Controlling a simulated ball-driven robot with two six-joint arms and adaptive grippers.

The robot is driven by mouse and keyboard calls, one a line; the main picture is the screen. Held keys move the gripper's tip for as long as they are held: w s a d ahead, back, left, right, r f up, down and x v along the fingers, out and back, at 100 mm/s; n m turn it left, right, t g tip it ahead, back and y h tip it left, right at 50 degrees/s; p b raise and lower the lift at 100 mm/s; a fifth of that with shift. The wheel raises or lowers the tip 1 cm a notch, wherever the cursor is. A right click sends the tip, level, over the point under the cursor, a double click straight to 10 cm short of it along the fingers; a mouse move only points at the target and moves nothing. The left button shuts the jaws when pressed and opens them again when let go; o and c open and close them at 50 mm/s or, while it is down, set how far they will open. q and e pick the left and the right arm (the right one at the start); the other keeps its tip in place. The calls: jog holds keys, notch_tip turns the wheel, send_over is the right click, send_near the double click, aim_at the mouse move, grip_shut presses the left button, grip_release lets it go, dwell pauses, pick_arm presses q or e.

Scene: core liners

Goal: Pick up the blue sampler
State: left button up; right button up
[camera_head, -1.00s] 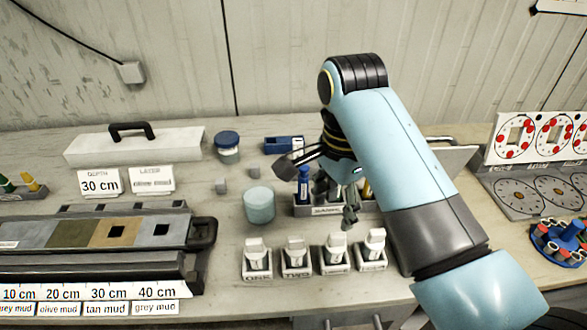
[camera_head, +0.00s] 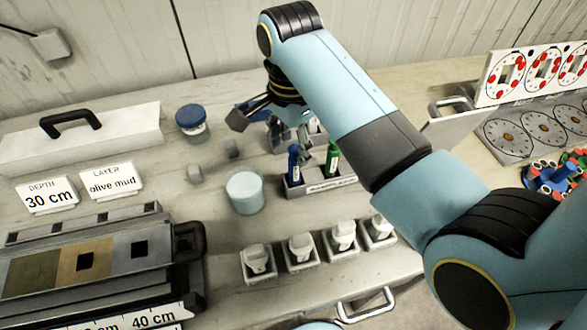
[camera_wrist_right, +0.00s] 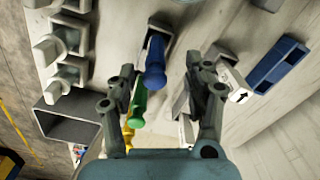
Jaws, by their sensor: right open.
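The blue sampler (camera_head: 293,163) stands upright in the left end of a small grey rack (camera_head: 318,186) on the bench. A green sampler (camera_head: 333,158) stands to its right. My right gripper (camera_head: 285,140) is open, with its fingers spread behind and above the rack; one finger overlaps the samplers' side of the picture. My left gripper is not in view.
Several white holders (camera_head: 258,262) line the bench front. A pale blue jar (camera_head: 245,193) stands left of the rack, a blue-lidded jar (camera_head: 192,122) farther back. A core tray (camera_head: 100,255) fills the left; a panel with dials (camera_head: 540,122) is at right. A blue block (camera_wrist_right: 278,64) lies beside the gripper.

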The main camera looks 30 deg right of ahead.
aim_at(295, 157)
jog(key=f, duration=0.1)
jog(key=f+p, duration=0.1)
jog(key=f, duration=0.2)
jog(key=shift+s+d+f, duration=0.25)
jog(key=shift+s, duration=0.05)
jog(key=shift+f, duration=0.35)
jog(key=shift+w+f, duration=0.1)
jog(key=shift+f, duration=0.05)
jog(key=shift+c, duration=1.3)
jog(key=c, duration=0.4)
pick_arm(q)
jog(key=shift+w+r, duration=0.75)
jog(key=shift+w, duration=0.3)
pick_arm(e)
grip_shut()
